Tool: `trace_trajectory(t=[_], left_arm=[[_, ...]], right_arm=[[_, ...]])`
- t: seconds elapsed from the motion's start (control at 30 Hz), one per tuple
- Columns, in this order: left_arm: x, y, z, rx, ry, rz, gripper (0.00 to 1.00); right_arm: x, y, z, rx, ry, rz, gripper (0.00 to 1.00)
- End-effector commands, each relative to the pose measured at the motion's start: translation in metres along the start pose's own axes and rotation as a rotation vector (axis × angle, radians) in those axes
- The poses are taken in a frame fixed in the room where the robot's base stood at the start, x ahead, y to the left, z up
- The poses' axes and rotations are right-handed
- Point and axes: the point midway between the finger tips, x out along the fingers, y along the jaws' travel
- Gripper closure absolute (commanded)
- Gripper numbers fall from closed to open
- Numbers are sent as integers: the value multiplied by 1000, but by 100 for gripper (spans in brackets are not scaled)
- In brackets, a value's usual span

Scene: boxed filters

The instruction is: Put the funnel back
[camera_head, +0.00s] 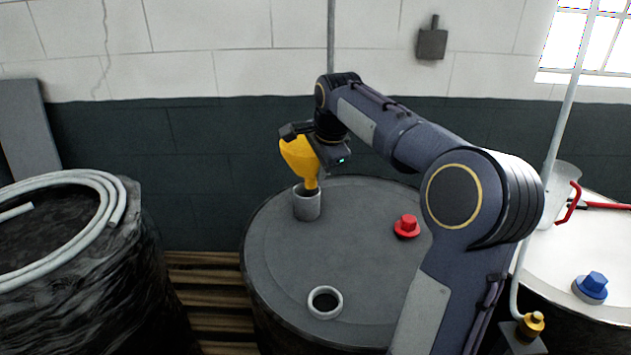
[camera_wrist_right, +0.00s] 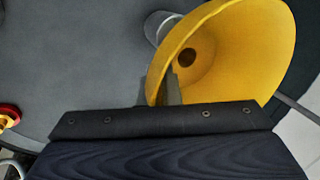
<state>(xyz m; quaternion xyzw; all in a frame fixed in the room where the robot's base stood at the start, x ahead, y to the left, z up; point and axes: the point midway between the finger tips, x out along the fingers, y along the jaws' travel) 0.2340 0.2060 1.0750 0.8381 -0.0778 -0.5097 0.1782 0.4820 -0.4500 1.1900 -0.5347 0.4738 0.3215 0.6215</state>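The yellow funnel (camera_head: 298,158) is upright, its wide mouth up, over the grey drum (camera_head: 270,240). My right gripper (camera_head: 300,134) is shut on the rim of the funnel; in the right wrist view a finger shows inside the wall of the funnel (camera_wrist_right: 240,50). The spout points down at the mouth of a grey cup-like holder (camera_head: 307,206) on the drum's far left part. The spout's tip is at or just inside the holder's mouth; I cannot tell how deep. My left gripper is not in view.
An open round bung hole (camera_head: 325,302) is at the drum's near side. A red cap (camera_head: 407,227) lies on the drum. A black-wrapped drum with a pale hose (camera_head: 110,190) stands left. A white drum with a blue cap (camera_head: 590,288) stands right. A vertical pipe rises behind the funnel.

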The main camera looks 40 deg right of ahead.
Motion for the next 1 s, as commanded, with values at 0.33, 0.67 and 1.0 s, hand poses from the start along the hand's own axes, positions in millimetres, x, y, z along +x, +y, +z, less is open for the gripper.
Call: trace_trajectory(t=[0.33, 0.67, 1.0], left_arm=[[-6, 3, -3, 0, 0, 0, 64], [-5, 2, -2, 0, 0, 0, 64], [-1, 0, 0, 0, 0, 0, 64]], right_arm=[[38, -12, 1, 0, -1, 2, 100], [64, -1, 1, 0, 0, -2, 100], [69, 1, 2, -1, -1, -1, 100]])
